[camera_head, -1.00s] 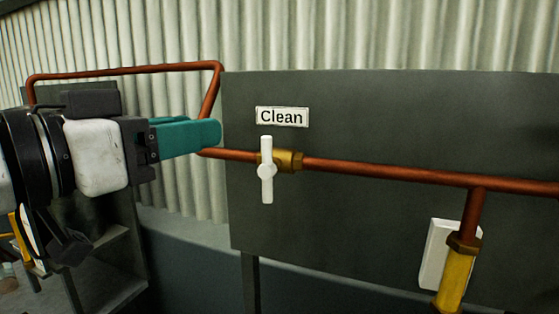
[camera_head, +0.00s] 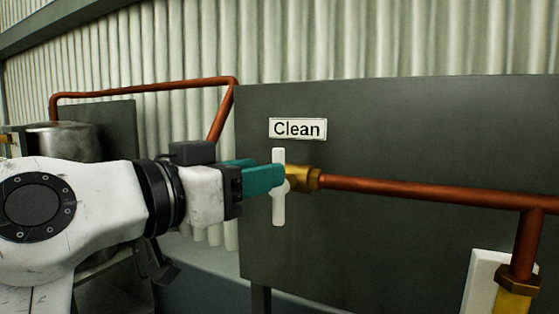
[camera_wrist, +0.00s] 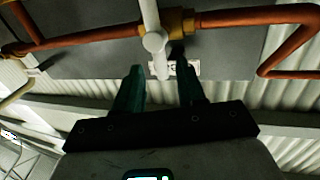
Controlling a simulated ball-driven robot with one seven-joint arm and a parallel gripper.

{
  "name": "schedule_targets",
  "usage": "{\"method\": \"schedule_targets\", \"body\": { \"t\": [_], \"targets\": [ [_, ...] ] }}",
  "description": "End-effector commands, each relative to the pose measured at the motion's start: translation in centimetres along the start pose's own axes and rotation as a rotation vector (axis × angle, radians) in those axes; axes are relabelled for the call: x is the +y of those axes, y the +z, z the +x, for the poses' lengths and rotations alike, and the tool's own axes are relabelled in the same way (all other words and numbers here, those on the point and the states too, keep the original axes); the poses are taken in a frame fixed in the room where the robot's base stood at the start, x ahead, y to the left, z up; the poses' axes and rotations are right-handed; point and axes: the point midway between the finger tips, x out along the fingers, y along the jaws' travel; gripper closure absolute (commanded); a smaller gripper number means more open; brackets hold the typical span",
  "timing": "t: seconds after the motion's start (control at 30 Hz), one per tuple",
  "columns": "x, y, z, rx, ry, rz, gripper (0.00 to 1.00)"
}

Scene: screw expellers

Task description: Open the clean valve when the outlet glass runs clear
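The clean valve is a white bar handle (camera_head: 278,205) on a brass fitting (camera_head: 303,179), below the "Clean" label (camera_head: 298,128). The handle stands upright, across the copper pipe. My gripper (camera_head: 268,173) has teal fingers spread apart, with the tips at the handle's upper half. In the wrist view one end of the white handle (camera_wrist: 160,68) lies between the open fingertips (camera_wrist: 160,76), with gaps on both sides. A yellow tube (camera_head: 508,302) with a brass cap shows at the bottom right, mostly cut off; I cannot tell whether it is the outlet glass.
The dark panel (camera_head: 400,135) stands close behind the valve. A copper pipe (camera_head: 420,192) runs right from the fitting and branches down. Another copper pipe (camera_head: 150,87) bends above my arm. A metal pot (camera_head: 62,142) is at the left.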

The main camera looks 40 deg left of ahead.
Motion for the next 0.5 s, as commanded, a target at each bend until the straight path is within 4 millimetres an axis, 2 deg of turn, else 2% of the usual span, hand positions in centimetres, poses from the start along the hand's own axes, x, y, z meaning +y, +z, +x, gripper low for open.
{"method": "schedule_targets", "body": {
  "t": [0.03,0.2,0.33,0.5],
  "targets": [
    [0.0,-0.3,1.0,-0.001,0.002,-0.002,0.60],
    [0.0,-0.2,3.5,0.000,0.000,-0.002,0.60],
    [0.0,-0.1,4.6,0.000,0.001,0.000,0.60],
    [-0.1,0.0,5.1,0.001,-0.001,0.000,0.60]
  ]
}}
